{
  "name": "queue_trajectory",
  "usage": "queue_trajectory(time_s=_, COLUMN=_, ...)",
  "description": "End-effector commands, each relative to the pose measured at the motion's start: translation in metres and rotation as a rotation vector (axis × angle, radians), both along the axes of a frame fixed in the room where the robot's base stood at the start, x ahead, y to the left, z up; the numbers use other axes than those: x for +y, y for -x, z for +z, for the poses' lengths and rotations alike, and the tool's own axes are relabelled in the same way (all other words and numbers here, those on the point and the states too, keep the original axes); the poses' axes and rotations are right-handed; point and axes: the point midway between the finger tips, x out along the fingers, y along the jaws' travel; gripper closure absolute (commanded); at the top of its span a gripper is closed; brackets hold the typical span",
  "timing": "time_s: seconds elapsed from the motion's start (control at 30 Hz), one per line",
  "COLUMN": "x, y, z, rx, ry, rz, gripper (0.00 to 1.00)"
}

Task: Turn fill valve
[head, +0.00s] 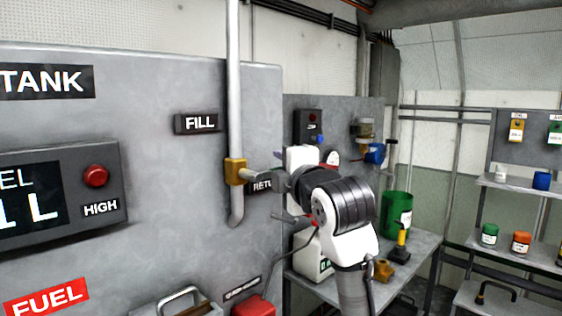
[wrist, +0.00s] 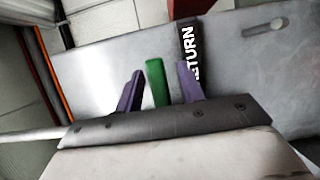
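The FILL label (head: 200,123) is on the grey panel, left of a vertical pipe. The fill valve's brass body (head: 235,171) sits on that pipe below the label, with a short grey stem (head: 256,174) pointing right toward my white hand. In the wrist view, the two purple fingers of my gripper (wrist: 160,68) are apart. A green bar (wrist: 157,82) shows between them, with a gap on each side. I cannot tell how deep it lies between the fingers. My fingertips are hard to make out in the head view.
A RETURN label (wrist: 190,55) is on the panel beside the fingers. The panel's left part has a fuel display (head: 30,195) with a red button (head: 95,176). A metal bench (head: 415,250) with a green canister (head: 397,213) stands right of my arm. Shelves are farther right.

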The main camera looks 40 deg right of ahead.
Motion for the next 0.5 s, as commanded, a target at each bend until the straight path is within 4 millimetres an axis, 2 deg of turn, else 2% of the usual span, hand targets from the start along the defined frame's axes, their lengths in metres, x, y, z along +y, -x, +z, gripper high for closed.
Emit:
queue_trajectory(time_s=0.1, x=-0.0019, y=-0.0059, z=-0.0004, rx=0.002, ry=-0.002, rz=0.0, gripper=0.62)
queue_trajectory(time_s=0.37, x=-0.0021, y=-0.0068, z=-0.0009, rx=0.001, ry=-0.001, rz=0.0, gripper=0.62)
queue_trajectory(time_s=0.5, x=-0.0022, y=-0.0067, z=-0.0009, rx=0.001, ry=-0.001, rz=0.0, gripper=0.79)
